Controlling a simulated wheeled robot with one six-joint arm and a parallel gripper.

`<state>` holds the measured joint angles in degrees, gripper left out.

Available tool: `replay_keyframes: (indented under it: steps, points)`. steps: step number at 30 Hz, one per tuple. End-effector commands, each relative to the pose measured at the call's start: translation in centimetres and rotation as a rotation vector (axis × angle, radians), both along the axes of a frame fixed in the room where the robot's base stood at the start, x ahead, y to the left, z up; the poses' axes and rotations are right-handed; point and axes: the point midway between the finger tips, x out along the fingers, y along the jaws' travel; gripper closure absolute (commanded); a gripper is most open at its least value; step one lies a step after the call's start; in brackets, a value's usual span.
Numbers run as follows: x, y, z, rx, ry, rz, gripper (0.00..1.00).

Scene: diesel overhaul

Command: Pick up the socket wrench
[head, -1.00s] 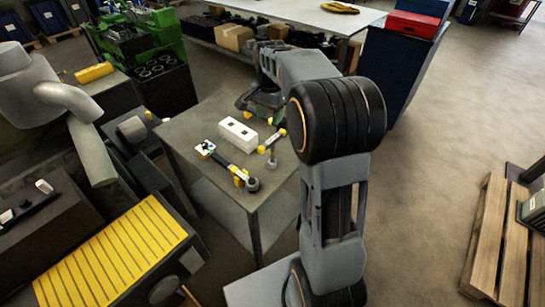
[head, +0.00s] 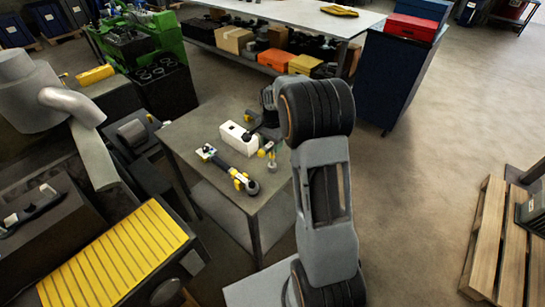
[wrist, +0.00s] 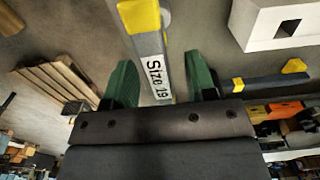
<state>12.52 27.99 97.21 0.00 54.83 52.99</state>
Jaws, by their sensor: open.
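The socket wrench is a grey bar with yellow parts and a "Size 19" label; it shows in the wrist view (wrist: 155,62) and on the small grey table in the head view (head: 266,149). My gripper (wrist: 160,68) is open, with its two green fingers on either side of the bar in the wrist view. The bar runs from the top of the picture down toward the palm, with gaps to both fingers. I cannot tell whether the fingers are down at its height. In the head view my arm hides part of the gripper and the table.
A white block with holes (head: 238,138) stands just left of the wrench. A longer tool with yellow collars (head: 232,169) lies nearer on the table (head: 185,130). A dark bar with yellow pieces (wrist: 270,81) lies on the right in the wrist view. Floor is open right of my arm.

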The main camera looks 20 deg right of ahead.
Motion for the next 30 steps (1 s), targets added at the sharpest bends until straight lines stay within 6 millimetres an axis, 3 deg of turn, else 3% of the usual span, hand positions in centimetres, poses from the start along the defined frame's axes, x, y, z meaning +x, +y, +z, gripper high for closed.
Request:
replay_keyframes:
  steps: [6, 16, 30]
  points:
    - [-0.1, -0.1, -2.4, 0.000, 0.002, 0.000, 0.49]
    - [0.0, 0.0, -3.0, 0.000, 0.000, 0.001, 0.49]
    - [0.0, 0.0, -2.9, 0.000, -0.001, 0.001, 0.93]
